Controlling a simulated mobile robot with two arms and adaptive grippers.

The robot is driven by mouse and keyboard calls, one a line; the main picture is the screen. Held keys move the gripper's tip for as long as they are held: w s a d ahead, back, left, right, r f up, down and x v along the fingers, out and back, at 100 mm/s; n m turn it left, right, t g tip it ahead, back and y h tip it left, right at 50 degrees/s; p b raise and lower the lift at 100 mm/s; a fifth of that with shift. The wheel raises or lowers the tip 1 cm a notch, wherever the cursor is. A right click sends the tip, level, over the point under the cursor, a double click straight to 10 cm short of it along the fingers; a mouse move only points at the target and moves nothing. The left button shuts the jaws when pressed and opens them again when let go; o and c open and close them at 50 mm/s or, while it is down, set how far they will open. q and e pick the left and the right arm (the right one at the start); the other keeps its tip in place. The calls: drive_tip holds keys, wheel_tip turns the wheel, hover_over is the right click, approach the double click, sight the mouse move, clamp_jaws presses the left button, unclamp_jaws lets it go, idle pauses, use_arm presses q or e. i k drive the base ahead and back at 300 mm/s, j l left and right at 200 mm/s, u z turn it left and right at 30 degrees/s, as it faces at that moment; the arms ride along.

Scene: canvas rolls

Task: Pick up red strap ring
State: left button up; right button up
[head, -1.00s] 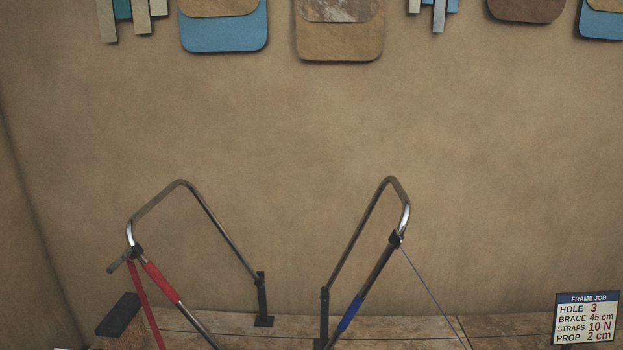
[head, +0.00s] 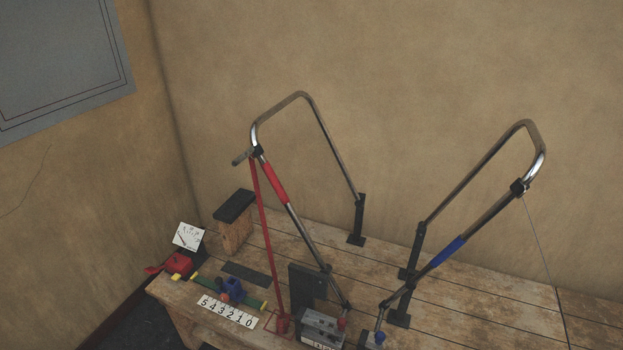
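A long red strap (head: 264,215) runs from a clamp high on the left metal frame (head: 304,95) down to the workbench (head: 435,327). At its lower end is a small red piece (head: 283,322) near the bench's front; it is too small to tell whether this is the strap ring. Another red object (head: 178,264) with a short red tail sits at the bench's left end, below a white dial gauge (head: 188,237). Neither of my grippers is in view.
A right metal frame (head: 484,172) with a blue sleeve (head: 447,253) and a thin line stands beside the left one. A black-topped wooden block (head: 235,221), a number strip (head: 227,311) and a grey box (head: 322,327) are on the bench. Walls stand behind and left.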

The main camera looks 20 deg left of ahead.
sight(282, 328)
drive_tip(key=u, duration=0.95)
